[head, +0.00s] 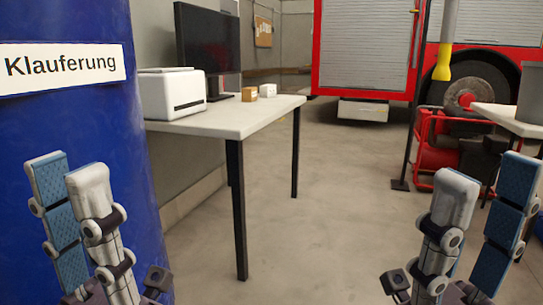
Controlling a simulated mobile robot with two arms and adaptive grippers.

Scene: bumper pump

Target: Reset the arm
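My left gripper (68,172) is at the lower left, its two fingers upright and apart, with nothing between them. It is in front of a large blue barrel labelled "Klauferung" (110,130). My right gripper (487,182) is at the lower right, its fingers also upright and apart, and empty. Both grippers are raised at about the same height in the picture. Neither visibly holds anything.
A white table (235,118) holds a printer (172,93), a monitor (208,38) and two small boxes. A red fire truck (365,45) stands behind. A red pump machine (450,140) and another table are at right. The middle floor is clear.

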